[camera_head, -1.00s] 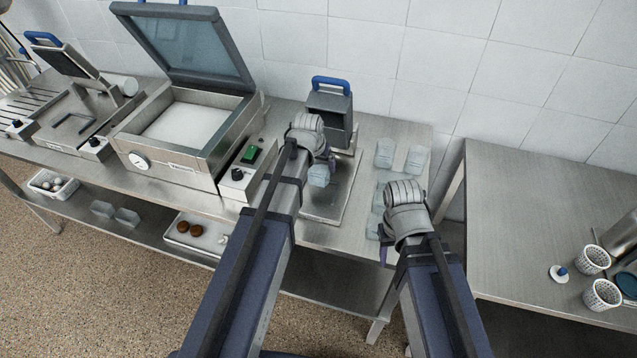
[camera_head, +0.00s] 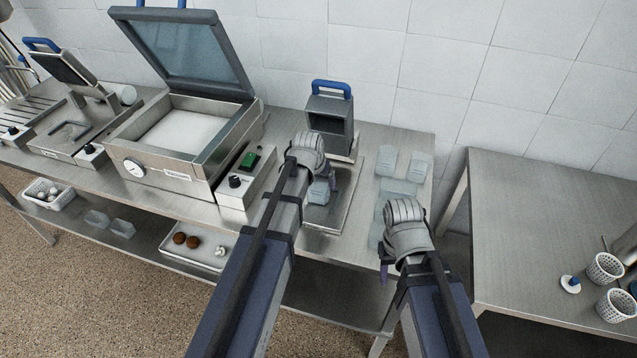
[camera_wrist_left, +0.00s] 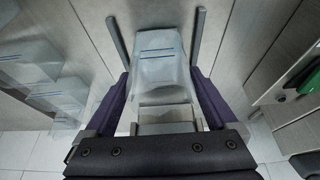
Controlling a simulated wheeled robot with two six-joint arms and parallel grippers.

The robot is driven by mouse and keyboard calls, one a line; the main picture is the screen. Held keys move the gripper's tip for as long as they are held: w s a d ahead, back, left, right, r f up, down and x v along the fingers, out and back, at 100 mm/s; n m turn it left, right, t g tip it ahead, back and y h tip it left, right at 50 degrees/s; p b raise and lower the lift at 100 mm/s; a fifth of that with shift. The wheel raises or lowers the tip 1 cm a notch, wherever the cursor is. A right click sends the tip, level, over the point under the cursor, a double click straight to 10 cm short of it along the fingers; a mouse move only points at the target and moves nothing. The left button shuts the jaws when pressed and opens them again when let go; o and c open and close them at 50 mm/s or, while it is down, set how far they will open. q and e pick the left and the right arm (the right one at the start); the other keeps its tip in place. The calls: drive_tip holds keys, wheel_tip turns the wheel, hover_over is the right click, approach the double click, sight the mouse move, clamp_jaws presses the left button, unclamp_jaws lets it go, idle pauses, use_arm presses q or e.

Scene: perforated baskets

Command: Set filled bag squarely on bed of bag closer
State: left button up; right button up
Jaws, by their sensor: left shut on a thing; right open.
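The bag closer (camera_head: 328,122) is a grey upright block with a blue handle. Its flat metal bed (camera_head: 338,212) extends toward me. My left gripper (camera_head: 318,188) is above the bed and shut on a pale translucent filled bag (camera_head: 317,194). In the left wrist view the bag (camera_wrist_left: 160,62) sits between the purple fingers (camera_wrist_left: 163,100), with a blue line across it and a grey bar on each side. I cannot tell whether the bag touches the bed; my arm hides part of both. My right gripper (camera_head: 388,268) is open near the table's front right edge.
A vacuum chamber machine (camera_head: 180,150) with raised lid stands left. A second table (camera_head: 530,200) with white baskets (camera_head: 604,268) stands right, across a gap.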

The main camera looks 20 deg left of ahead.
use_arm(q)
drive_tip(key=o, duration=1.3)
drive_tip(key=shift+f, duration=0.1)
drive_tip(key=p+v, duration=1.2)
drive_tip(key=s+d+m+g, duration=0.1)
drive_tip(key=s+d, duration=0.3)
drive_tip(key=s, duration=0.2)
drive_tip(key=s+d+m+g+y, duration=0.1)
drive_tip(key=s+d+g, duration=0.1)
drive_tip(key=s+d, duration=0.3)
drive_tip(key=s+d+f+m+g, duration=0.1)
drive_tip(key=s+d, duration=0.3)
drive_tip(key=s, duration=0.4)
drive_tip(key=shift+s+d+g+y, duration=0.25)
drive_tip(key=shift+g+y, duration=0.05)
drive_tip(key=shift+g, duration=0.2)
